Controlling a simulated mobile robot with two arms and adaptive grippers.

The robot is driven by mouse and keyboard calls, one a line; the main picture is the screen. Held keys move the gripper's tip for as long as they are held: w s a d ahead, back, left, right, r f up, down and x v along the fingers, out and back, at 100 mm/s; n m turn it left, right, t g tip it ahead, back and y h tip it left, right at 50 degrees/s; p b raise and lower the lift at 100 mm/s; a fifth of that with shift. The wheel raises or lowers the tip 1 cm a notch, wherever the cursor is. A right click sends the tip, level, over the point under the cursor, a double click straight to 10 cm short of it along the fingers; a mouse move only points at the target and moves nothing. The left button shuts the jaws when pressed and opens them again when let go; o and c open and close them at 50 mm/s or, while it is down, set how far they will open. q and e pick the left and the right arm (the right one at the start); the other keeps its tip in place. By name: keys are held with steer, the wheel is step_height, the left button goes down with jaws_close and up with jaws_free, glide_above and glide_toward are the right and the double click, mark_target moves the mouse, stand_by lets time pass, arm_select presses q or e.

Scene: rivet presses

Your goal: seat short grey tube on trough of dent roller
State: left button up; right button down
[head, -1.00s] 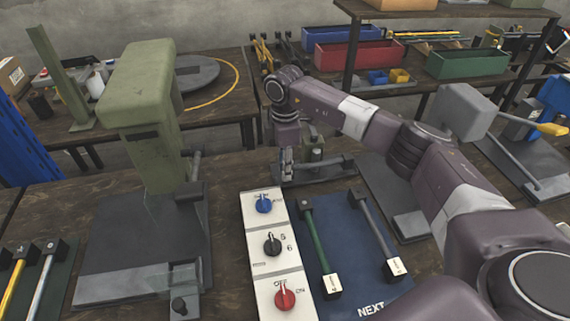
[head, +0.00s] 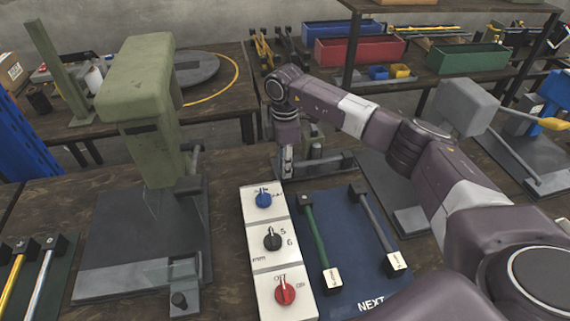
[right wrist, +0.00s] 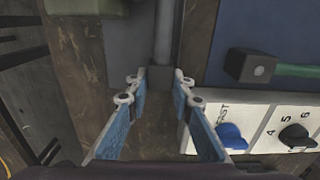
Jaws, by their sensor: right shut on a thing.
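My right gripper (head: 287,173) points down at the left end of the dent roller (head: 316,160), a low grey device behind the blue mat. The right wrist view shows its two fingers (right wrist: 156,82) on either side of a dark end block, where a grey tube (right wrist: 164,38) runs away between the fingertips. I take this as the short grey tube, gripped near its end. It lies low, along the device's grey base. I cannot tell whether it rests in the trough, because the fingers and arm hide the contact. My left gripper is not in view.
A white control panel (head: 268,258) with blue, black and red knobs stands close in front. The blue mat (head: 352,235) carries a green bar (head: 317,240) and a grey bar (head: 375,230). A tall green press (head: 145,120) stands left; a grey press (head: 463,108) stands right.

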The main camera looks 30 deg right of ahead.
steer(key=shift+f, duration=0.2)
steer(key=c, duration=1.6)
jaws_free()
steer(key=shift+r, duration=0.1)
step_height(320, 180, up, 12)
